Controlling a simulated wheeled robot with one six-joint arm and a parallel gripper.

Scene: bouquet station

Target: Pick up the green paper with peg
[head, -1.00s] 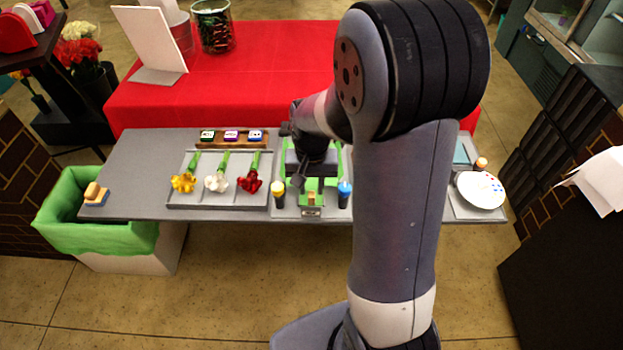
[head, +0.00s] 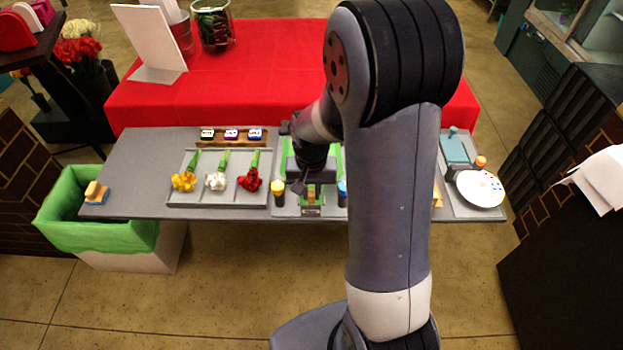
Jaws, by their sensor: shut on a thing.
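The green paper with peg (head: 336,163) is at the middle of the grey table, mostly hidden behind and under my gripper. A small brown wooden piece, which looks like the peg (head: 311,196), shows at the front edge. My gripper (head: 304,187) points down over this spot, close to the peg. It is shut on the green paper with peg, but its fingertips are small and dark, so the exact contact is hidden.
A yellow-capped bottle (head: 278,193) and a blue-capped bottle (head: 342,192) stand close on either side. A tray (head: 215,201) with yellow, white and red flowers is to the left. A white plate (head: 480,189) is at right. A green-lined bin (head: 100,236) stands at the left.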

